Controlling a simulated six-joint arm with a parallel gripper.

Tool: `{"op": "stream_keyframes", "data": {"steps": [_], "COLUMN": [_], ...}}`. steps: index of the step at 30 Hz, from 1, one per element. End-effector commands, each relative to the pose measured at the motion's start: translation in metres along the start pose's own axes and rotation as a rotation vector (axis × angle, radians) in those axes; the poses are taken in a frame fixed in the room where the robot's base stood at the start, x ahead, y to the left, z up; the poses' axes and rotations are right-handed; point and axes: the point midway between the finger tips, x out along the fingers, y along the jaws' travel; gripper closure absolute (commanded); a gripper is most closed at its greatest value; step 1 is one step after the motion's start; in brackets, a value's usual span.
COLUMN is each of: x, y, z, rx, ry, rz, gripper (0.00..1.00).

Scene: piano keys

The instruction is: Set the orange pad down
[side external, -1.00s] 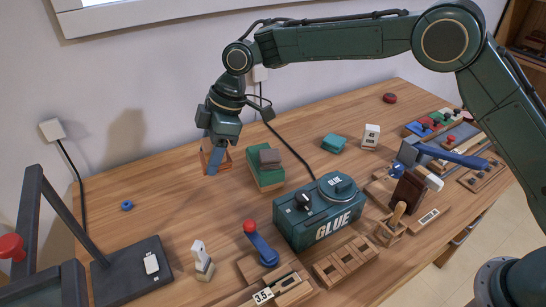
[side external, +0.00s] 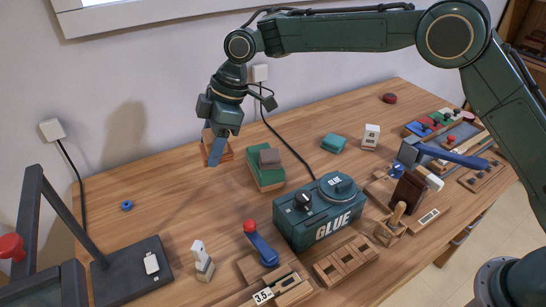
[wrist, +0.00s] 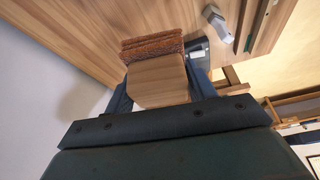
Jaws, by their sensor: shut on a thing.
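The orange pad (wrist: 152,47) has a rough, fibrous face and is joined to a pale wooden block (wrist: 158,80). My gripper (wrist: 161,88) is shut on this block, with one blue finger on each side. In the side external view, my gripper (side external: 217,149) points down near the back left of the table, with the orange pad (side external: 227,154) partly hidden behind its near finger. The pad appears to be held above the table top; the exact gap is hard to judge.
A small blue ring (side external: 127,205) lies to the left. The teal glue machine (side external: 320,213) stands to the front right. Bare table (side external: 150,195) lies left and in front.

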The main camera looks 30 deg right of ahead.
Motion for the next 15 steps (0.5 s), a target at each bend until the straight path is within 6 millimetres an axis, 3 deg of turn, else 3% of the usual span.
{"op": "stream_keyframes", "data": {"steps": [8, 15], "x": [-0.018, -0.048], "y": [0.021, 0.043], "z": [0.044, 0.116], "rx": [-0.018, -0.056], "ry": [-0.011, -0.019], "rz": [-0.008, -0.024], "gripper": [0.67, 0.67]}}
